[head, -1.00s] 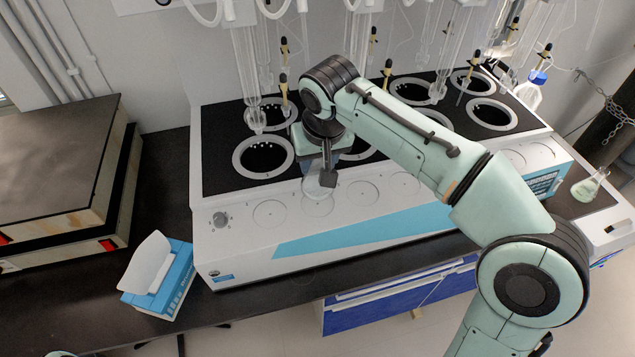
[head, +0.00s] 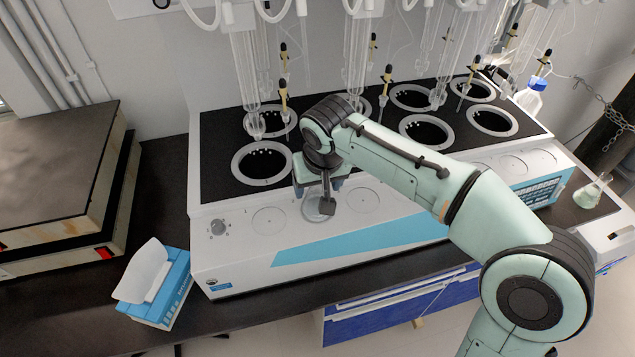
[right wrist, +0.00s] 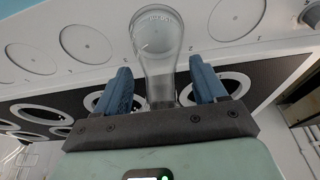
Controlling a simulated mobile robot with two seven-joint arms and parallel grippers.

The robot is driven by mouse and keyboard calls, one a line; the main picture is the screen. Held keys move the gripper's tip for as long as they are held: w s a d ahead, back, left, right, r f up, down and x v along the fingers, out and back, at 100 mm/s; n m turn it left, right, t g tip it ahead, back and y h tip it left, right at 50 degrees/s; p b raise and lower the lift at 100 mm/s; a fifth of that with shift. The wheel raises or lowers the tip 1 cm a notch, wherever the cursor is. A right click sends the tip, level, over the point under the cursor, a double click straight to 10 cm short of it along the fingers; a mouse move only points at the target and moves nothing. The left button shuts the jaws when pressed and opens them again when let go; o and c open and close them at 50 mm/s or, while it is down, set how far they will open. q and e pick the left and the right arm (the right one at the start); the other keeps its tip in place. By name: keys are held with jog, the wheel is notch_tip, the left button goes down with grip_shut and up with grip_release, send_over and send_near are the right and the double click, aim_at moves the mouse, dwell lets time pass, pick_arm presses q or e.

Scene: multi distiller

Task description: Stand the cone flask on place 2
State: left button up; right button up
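The clear cone flask (head: 318,208) is on the second round place from the left on the white front panel of the distiller, and it looks upright. In the right wrist view the flask (right wrist: 157,45) lies between the two blue fingers, with its narrow neck towards the palm. My right gripper (head: 320,187) is around the neck. In the right wrist view a gap shows on each side between the fingers and the glass, so the gripper (right wrist: 161,85) is open. The place's ring is partly hidden under the flask. My left gripper is not in view.
Place 1 (head: 268,221) and place 3 (head: 363,200) are bare on either side. Glass tubes (head: 245,75) hang over the black heating wells behind. Another flask with greenish liquid (head: 588,195) stands far right. A blue glove box (head: 165,290) lies at the left front.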

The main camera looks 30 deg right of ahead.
jog(key=shift+r, duration=0.1)
jog(key=p+v, duration=0.2)
jog(key=v, duration=1)
dwell(0.4)
